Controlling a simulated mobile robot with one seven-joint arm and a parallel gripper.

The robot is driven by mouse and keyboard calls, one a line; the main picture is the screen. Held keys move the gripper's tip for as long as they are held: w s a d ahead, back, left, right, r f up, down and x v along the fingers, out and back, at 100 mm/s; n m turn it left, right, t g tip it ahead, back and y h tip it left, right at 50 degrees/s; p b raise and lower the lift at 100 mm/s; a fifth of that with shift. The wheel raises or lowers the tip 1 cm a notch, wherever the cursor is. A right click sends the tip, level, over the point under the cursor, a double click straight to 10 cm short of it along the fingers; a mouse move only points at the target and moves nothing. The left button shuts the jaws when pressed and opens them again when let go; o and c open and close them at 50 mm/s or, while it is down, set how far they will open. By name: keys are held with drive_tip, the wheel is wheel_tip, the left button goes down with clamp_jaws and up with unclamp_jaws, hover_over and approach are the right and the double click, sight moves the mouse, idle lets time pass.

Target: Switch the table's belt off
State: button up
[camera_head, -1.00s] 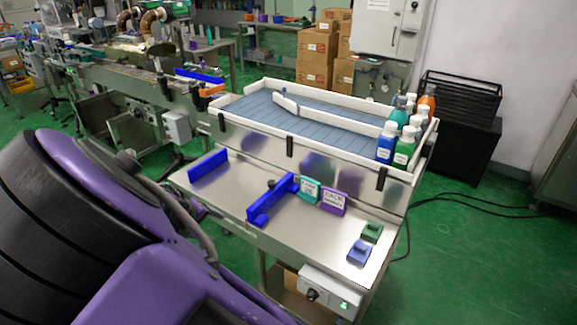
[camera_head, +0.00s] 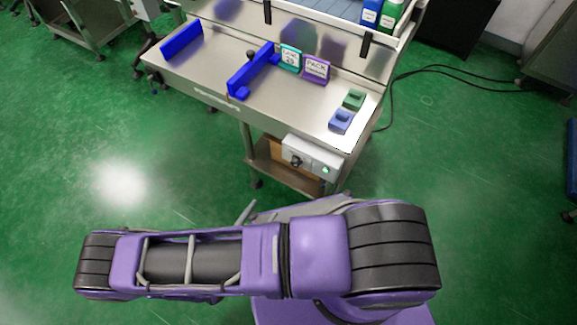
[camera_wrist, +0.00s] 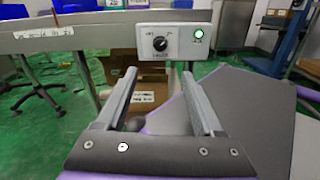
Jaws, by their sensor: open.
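The metal table (camera_head: 215,88) stands at the top of the head view. Its grey control box (camera_head: 313,157) hangs under the front edge, with a black rotary knob (camera_head: 296,161) and a green lit lamp (camera_head: 325,169). In the wrist view the box (camera_wrist: 180,42) is straight ahead, with the knob (camera_wrist: 160,43) left and the glowing green lamp (camera_wrist: 198,33) right. My gripper (camera_wrist: 158,85) is open and empty. Its fingers point at the box from below, apart from the knob. In the head view my arm lies below the table; the gripper's fingers cannot be made out there.
Blue guides (camera_head: 252,70), a teal sign (camera_head: 290,58), a purple sign (camera_head: 316,68), and green (camera_head: 354,98) and blue (camera_head: 341,121) blocks sit on the table. A cardboard box (camera_wrist: 140,95) is on the shelf below. Black cables (camera_head: 400,85) lie right. Floor in front is clear.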

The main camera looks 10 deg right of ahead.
sight(294, 165)
drive_tip(key=p+x, duration=0.1)
drive_tip(key=x, duration=1.6)
drive_tip(key=shift+d+f, duration=0.1)
drive_tip(key=shift+c, duration=0.3)
clamp_jaws()
